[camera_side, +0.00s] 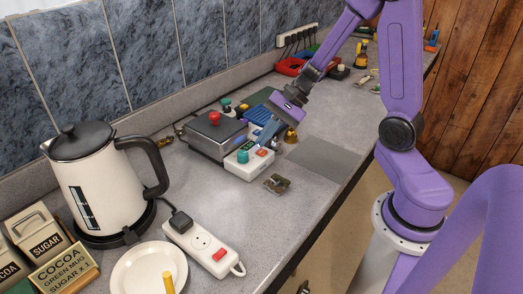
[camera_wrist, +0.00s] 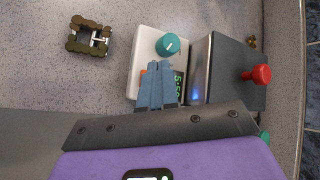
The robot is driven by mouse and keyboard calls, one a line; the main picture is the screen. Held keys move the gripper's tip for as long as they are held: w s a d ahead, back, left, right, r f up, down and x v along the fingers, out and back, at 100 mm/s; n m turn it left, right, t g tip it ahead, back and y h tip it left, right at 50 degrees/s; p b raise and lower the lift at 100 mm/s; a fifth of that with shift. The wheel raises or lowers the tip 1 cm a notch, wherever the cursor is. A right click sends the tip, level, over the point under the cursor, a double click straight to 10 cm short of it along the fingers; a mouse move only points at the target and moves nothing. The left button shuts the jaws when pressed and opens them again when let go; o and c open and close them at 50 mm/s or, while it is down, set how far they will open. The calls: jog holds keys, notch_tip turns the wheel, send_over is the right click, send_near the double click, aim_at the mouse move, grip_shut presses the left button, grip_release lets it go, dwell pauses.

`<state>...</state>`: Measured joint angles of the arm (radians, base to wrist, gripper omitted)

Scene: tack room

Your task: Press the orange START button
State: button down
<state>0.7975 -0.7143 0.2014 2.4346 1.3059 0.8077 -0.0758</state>
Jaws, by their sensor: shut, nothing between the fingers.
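A white timer box (camera_side: 250,170) stands on the grey counter, with a teal knob (camera_side: 243,156) and an orange button (camera_side: 262,153) on top. In the wrist view the box (camera_wrist: 143,50) shows its teal knob (camera_wrist: 167,45) and a lit green display (camera_wrist: 179,84). Only a sliver of the orange button (camera_wrist: 143,73) shows there, beside my fingers, which hide the rest. My gripper (camera_side: 264,141) is shut and empty, its blue-grey fingertips pointing down over the box, close to the button. In the wrist view my gripper (camera_wrist: 160,66) covers part of the box; contact cannot be told.
A dark grey box with a red knob (camera_side: 214,118) stands right beside the timer. A small brown object (camera_side: 277,183) lies in front. A kettle (camera_side: 98,185), a power strip (camera_side: 205,245) and a plate (camera_side: 148,270) stand nearer the camera. A grey mat (camera_side: 320,157) lies flat at right.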

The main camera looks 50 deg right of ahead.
aim_at(265, 150)
jog(key=shift+r, duration=2.85)
jog(key=s+a+f+n+g+h, duration=0.1)
jog(key=s+n+h, duration=0.3)
jog(key=s+n, duration=0.6)
jog(key=s+a+f+n+g+h, duration=0.1)
jog(key=s+n+h, duration=0.3)
jog(key=s+n, duration=0.7)
jog(key=a+n, duration=0.1)
jog(key=n, duration=0.3)
jog(key=shift+a+f+g, duration=0.2)
jog(key=shift+f+g, duration=0.05)
jog(key=shift+g, duration=0.05)
